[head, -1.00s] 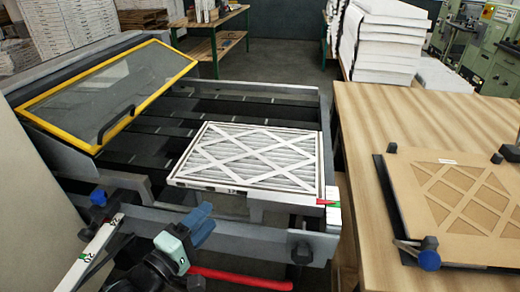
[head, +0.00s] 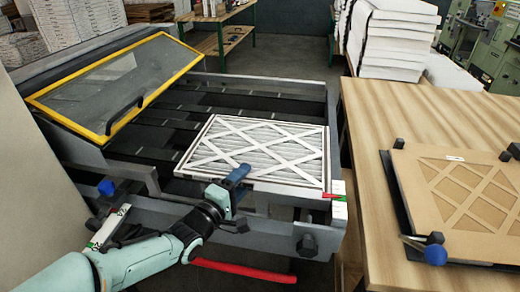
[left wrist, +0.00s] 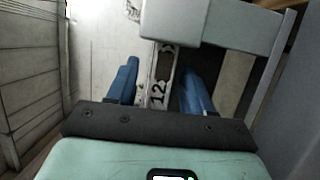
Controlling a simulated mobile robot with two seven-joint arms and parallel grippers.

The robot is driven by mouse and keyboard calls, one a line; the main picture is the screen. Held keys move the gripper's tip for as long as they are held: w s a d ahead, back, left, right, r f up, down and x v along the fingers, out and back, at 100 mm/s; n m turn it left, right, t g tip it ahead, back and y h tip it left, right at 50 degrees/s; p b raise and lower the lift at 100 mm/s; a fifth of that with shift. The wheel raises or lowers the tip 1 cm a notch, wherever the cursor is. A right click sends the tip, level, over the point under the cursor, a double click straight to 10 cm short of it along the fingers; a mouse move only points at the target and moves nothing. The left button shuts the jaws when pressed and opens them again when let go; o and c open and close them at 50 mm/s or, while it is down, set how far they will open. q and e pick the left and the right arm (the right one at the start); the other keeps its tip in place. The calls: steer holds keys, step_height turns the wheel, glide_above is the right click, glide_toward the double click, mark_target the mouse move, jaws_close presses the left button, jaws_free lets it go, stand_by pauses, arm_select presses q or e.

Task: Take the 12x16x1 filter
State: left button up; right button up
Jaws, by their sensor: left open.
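The white pleated filter with a crossed lattice (head: 258,148) lies flat at the front right of the grey machine bed. My left gripper (head: 238,178) is at its near edge, one blue finger showing near the top of that edge. In the left wrist view, the left gripper (left wrist: 160,82) is open, its blue fingers on either side of the narrow filter edge marked "12" (left wrist: 158,94). A gap shows beside the edge, mainly on the right. The rest of the label is hidden or too small to read. My right gripper is not in view.
The machine's yellow-framed guard (head: 115,82) is raised at the left. A red bar (head: 243,271) is below my left arm. A wooden table (head: 415,110) at the right holds a brown lattice panel (head: 465,195). White stacks (head: 392,40) stand behind.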

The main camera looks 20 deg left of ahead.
arm_select(q)
jaws_close()
steer(key=shift+r, duration=0.1)
